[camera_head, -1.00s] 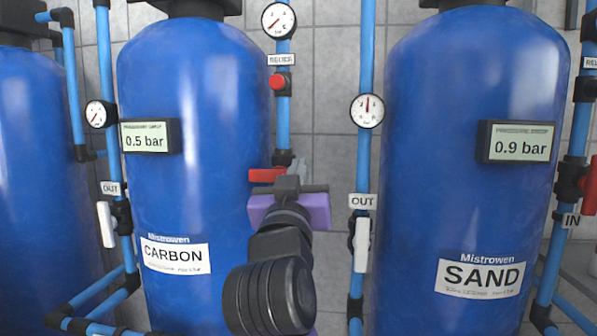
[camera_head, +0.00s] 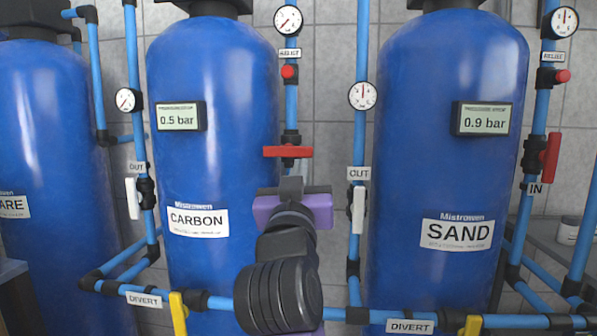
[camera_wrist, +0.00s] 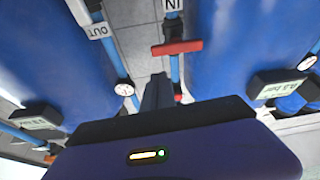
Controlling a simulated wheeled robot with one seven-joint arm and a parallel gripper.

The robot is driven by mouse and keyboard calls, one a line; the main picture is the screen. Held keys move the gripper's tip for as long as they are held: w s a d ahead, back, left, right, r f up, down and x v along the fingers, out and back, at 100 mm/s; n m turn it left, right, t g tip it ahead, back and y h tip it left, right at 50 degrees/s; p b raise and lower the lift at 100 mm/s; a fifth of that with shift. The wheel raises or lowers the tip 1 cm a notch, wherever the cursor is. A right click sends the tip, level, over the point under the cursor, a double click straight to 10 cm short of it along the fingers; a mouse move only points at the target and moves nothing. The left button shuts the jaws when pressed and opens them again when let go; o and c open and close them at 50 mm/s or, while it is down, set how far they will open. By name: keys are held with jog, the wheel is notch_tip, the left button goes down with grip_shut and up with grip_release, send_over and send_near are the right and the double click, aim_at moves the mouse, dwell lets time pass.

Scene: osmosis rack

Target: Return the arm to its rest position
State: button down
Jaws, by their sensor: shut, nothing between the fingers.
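My arm reaches forward in the lower middle of the head view, ending in my gripper (camera_head: 291,184) with its purple body. The fingers are shut with nothing between them. They point at the pipe between the CARBON tank (camera_head: 190,150) and the SAND tank (camera_head: 440,130). A red valve handle (camera_head: 288,151) lies crosswise on that pipe, just above the gripper in the picture. In the wrist view the shut fingers (camera_wrist: 157,85) show just beyond the gripper body, with the red handle (camera_wrist: 177,47) apart from them.
Blue pipes stand close around the arm, with white OUT handles (camera_head: 358,210) (camera_head: 132,198), a red IN handle (camera_head: 550,157) and gauges (camera_head: 362,96). Yellow DIVERT handles (camera_head: 179,313) (camera_head: 473,325) sit on the low pipe in front. A third blue tank (camera_head: 50,150) stands at the left.

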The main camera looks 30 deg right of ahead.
dwell(0.3)
jog(key=s+a+f+n+t+y, duration=0.2)
jog(key=a+n+t+y, duration=0.3)
jog(key=a+y, duration=0.15)
jog(key=s+a+f+n+y, duration=0.25)
jog(key=s+f, duration=0.35)
jog(key=f, duration=0.4)
jog(key=s+a+f+n+y, duration=0.2)
jog(key=s+f+y, duration=0.25)
jog(key=f, duration=0.55)
jog(key=s+d+f+m+g, duration=0.1)
jog(key=s+f+g, duration=0.2)
jog(key=s+f, duration=0.55)
jog(key=s+d+f+m+g, duration=0.15)
jog(key=s+f, duration=0.25)
jog(key=s, duration=0.9)
jog(key=s+d+f+m+g, duration=0.1)
jog(key=s+f+g, duration=0.3)
jog(key=s+f, duration=0.5)
notch_tip(320, 180, up, 23)
jog(key=s+p, duration=0.2)
jog(key=p, duration=1.8)
jog(key=shift+a+h+p, duration=0.25)
jog(key=shift+h+p, duration=0.1)
jog(key=shift+h, duration=0.1)
